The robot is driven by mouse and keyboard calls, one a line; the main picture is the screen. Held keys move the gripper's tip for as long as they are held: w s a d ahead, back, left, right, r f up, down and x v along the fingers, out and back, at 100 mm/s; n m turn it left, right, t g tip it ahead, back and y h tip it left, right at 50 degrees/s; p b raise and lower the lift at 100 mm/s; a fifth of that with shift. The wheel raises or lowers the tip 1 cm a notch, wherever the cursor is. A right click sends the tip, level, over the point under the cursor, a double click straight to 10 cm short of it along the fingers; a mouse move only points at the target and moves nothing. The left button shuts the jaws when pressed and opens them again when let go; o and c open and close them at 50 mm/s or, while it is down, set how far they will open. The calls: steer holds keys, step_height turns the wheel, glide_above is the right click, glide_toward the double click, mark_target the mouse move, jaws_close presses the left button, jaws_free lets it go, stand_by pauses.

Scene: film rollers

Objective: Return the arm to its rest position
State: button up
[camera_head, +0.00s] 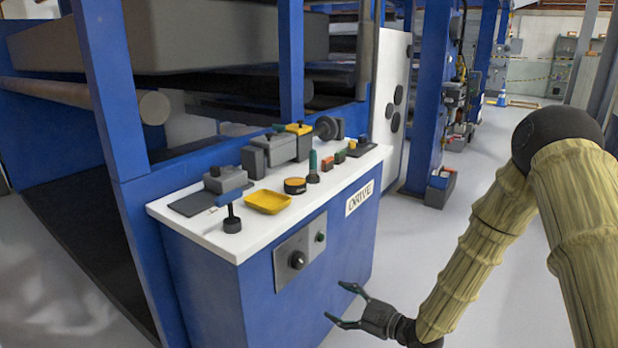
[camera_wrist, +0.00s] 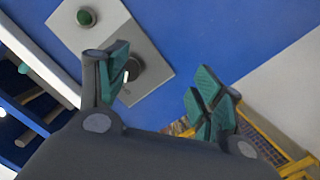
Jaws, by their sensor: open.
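My gripper (camera_head: 347,306) is open and empty in the head view, low in front of the blue drive cabinet (camera_head: 349,244). My arm, in a tan sleeve, reaches in from the right edge and bends down to it. In the wrist view, the two green-padded fingers of my gripper (camera_wrist: 160,95) are spread apart. Behind them is the grey control panel (camera_wrist: 150,35) with a green button (camera_wrist: 86,17) and a dark knob partly hidden by the left finger. The panel (camera_head: 300,252) also shows on the cabinet front in the head view.
The cabinet's white top (camera_head: 335,190) holds a yellow tray (camera_head: 267,202), a black-and-yellow round thing (camera_head: 295,186), a screwdriver-like tool (camera_head: 313,168) and a grey vise-like block (camera_head: 275,150). Blue machine frames stand behind. Grey floor (camera_head: 480,225) is free right of the cabinet.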

steer(key=s+d+f+m+g+h, duration=0.25)
steer(key=s+f+m+h, duration=0.2)
steer(key=s+f, duration=0.6)
steer(key=s+d+f+m+g+h, duration=0.25)
steer(key=s+f+m, duration=0.35)
steer(key=s+f, duration=0.4)
steer(key=s+d+f+m+g+h, duration=0.2)
steer(key=s, duration=0.5)
steer(key=s+d+f+m+g+h, duration=0.1)
steer(key=s+d+f+m+g, duration=0.15)
steer(key=s, duration=0.45)
steer(key=s+d+f+m+g+h, duration=0.1)
steer(key=s+d+f+m+h, duration=0.15)
steer(key=s, duration=0.55)
step_height(320, 180, up, 28)
steer(key=p, duration=2.8)
steer(key=shift+d+r, duration=0.2)
steer(key=shift+d, duration=0.05)
